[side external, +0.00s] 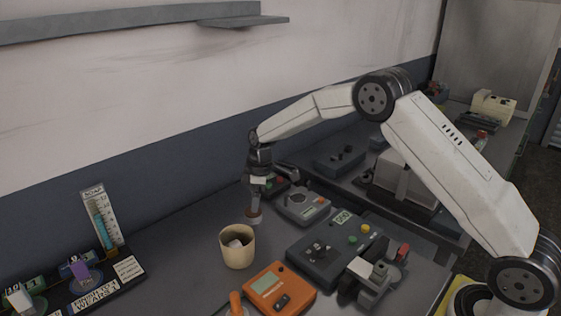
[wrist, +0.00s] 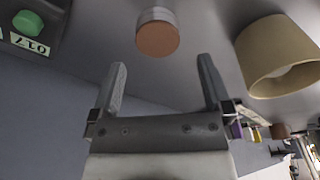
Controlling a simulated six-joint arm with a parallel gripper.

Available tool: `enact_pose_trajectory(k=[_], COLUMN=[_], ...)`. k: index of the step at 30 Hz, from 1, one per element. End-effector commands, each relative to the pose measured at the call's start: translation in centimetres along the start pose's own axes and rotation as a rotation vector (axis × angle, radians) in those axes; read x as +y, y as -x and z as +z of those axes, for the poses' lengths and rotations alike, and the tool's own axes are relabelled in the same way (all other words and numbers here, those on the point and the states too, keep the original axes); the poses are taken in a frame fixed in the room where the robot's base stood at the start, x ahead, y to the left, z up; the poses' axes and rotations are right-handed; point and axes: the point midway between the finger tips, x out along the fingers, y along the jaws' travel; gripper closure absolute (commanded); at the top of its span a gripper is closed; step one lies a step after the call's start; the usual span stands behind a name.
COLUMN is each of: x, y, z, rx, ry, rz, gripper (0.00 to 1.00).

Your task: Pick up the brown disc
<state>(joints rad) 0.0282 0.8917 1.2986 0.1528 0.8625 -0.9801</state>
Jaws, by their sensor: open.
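The brown disc (wrist: 157,40) shows at the top of the wrist view as a short round piece with a brown face and a paler grey side. It lies beyond my open fingertips, roughly centred between them, with nothing between the fingers. In the side view a small brownish round piece (side external: 253,216) shows just under my gripper, beside the cream cup. My gripper (wrist: 162,66) is open and empty in the wrist view. In the side view my gripper (side external: 255,193) points down over the bench, and its fingers are too small to make out clearly.
A cream cup (side external: 237,250) with something pale inside stands close by; it also shows in the wrist view (wrist: 280,60). A grey device (side external: 301,207), a dark box with buttons (side external: 325,255) and an orange meter (side external: 280,290) stand to the right.

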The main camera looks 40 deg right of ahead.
Motion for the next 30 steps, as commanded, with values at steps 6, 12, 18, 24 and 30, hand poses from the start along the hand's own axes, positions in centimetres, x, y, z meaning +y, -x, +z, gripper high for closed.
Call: enact_pose_trajectory(k=[6,12,18,24,30], x=[0.0,0.1,0.2,0.2,0.3], y=[-0.6,-1.3,-3.3,-5.3,-5.8], z=[0.0,0.0,0.0,0.1,0.0], rx=[0.001,0.0,-0.001,0.0,0.003], ry=[0.0,0.0,0.0,-0.001,-0.001], rz=[0.001,0.0,-0.001,0.001,0.004], gripper=[0.0,0.0,0.0,0.0,0.0])
